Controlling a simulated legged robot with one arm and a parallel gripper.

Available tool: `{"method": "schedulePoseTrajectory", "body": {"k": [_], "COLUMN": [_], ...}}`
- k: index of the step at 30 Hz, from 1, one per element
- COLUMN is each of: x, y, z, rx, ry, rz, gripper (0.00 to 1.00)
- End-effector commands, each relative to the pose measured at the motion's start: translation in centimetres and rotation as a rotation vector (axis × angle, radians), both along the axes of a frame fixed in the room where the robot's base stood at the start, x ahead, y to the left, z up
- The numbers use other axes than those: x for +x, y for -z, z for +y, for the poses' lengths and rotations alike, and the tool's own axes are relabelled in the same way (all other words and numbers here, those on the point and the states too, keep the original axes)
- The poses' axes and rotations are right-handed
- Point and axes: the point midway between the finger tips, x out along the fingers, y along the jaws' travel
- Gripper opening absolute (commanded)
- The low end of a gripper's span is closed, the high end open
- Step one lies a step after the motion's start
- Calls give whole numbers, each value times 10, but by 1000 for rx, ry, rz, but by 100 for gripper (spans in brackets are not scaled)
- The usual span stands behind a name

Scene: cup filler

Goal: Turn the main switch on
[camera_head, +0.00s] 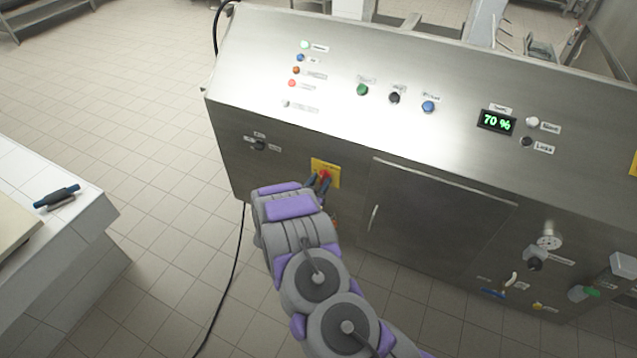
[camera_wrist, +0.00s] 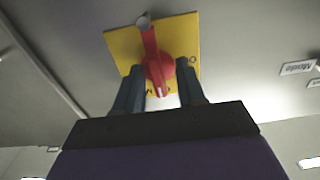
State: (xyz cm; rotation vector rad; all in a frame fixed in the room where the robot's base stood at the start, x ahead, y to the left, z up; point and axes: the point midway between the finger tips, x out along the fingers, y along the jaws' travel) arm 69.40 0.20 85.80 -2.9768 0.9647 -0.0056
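The main switch is a red rotary knob (camera_head: 324,174) on a yellow plate (camera_head: 333,166), on the lower front of the steel machine. In the wrist view the red knob (camera_wrist: 158,72) has a bar standing nearly upright and slightly tilted, over the yellow plate (camera_wrist: 182,35). My gripper (camera_head: 320,183) is right at the knob. In the wrist view my gripper's (camera_wrist: 160,78) two dark fingers are apart, one on each side of the knob. Gaps show beside the knob's lower end; finger contact is not clear. Part of the plate's lettering is hidden by the fingers.
A black selector (camera_head: 259,145) sits left of the plate. A cabinet door (camera_head: 435,215) with a handle is just right of my arm. Buttons and a 70 % display (camera_head: 496,121) are on the sloped panel above. A white counter (camera_head: 75,215) stands at left, with open floor between.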

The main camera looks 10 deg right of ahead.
Motion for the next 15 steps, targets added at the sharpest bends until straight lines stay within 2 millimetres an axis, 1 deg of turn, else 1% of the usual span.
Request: {"method": "schedulePoseTrajectory", "body": {"k": [5,8,11,15], "x": [-4,-13,-28,-53], "y": [0,0,-1,0], "z": [3,11,22,42], "rx": [1,0,-3,-2], "ry": [-1,-3,-4,-5], "rz": [1,3,2,3], "gripper": [39,39,39,39]}}
